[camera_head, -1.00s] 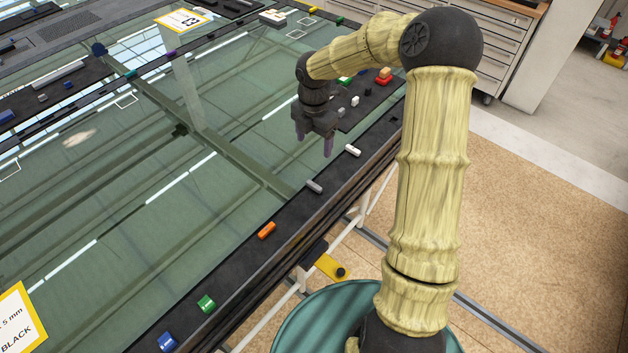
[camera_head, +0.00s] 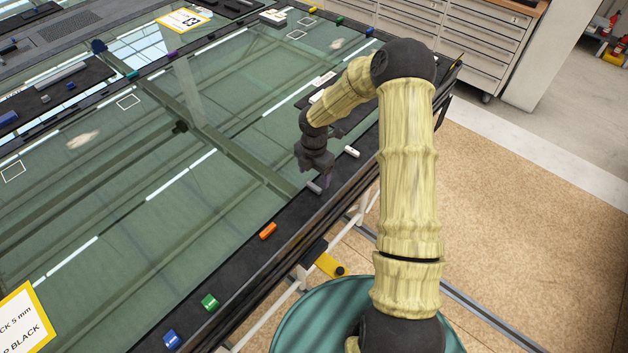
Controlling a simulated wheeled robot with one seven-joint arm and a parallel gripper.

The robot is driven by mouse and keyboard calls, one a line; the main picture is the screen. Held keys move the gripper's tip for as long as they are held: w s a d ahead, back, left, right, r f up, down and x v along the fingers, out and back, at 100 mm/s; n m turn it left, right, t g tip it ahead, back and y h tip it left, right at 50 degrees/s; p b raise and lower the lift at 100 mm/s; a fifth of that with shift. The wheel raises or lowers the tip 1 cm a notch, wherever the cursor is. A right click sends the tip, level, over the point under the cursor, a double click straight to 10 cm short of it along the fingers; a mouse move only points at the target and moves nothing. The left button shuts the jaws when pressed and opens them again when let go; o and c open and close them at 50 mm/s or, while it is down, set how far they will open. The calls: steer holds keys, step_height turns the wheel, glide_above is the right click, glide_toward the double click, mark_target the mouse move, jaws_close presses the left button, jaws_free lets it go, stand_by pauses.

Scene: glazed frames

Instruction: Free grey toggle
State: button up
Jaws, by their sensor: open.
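The grey toggle (camera_head: 314,187) is a small grey block on the black frame edge (camera_head: 238,254) of the glazed panel, with a white toggle (camera_head: 351,152) up the edge from it and an orange one (camera_head: 268,231) down the edge. My gripper (camera_head: 318,182) points down right at the grey toggle. Its fingers are open and partly hide the toggle's upper end. I cannot tell whether the fingers touch it.
A green toggle (camera_head: 209,302) and a blue toggle (camera_head: 172,340) sit lower on the same edge. A yellow bracket (camera_head: 331,266) sticks out beside the frame. The glass (camera_head: 160,220) to the left is broad and mostly bare. Grey drawer cabinets (camera_head: 440,30) stand behind.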

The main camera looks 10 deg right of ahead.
mark_target(314, 186)
step_height(314, 186, down, 5)
steer(key=shift+p, duration=0.5)
steer(key=c, duration=1)
